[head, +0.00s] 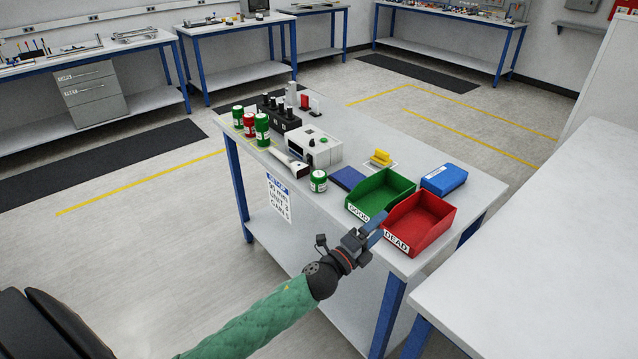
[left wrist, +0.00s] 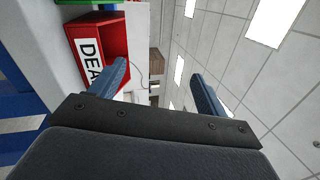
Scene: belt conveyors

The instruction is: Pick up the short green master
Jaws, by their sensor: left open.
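Another short green canister with a white label (head: 318,181) stands alone near the front edge. I cannot tell which short one is the green master. My left gripper (head: 378,229) is open and empty by the bench's front edge, near the bins and right of all canisters. Its two blue fingers stand apart in the left wrist view (left wrist: 161,86). My right gripper is not in view.
A green bin marked GOOD (head: 385,188) and a red bin marked DEAD (head: 421,219) stand by the left gripper. A white device (head: 318,149), black block (head: 279,116), blue box (head: 444,179) and yellow piece (head: 380,158) share the bench (head: 420,151).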

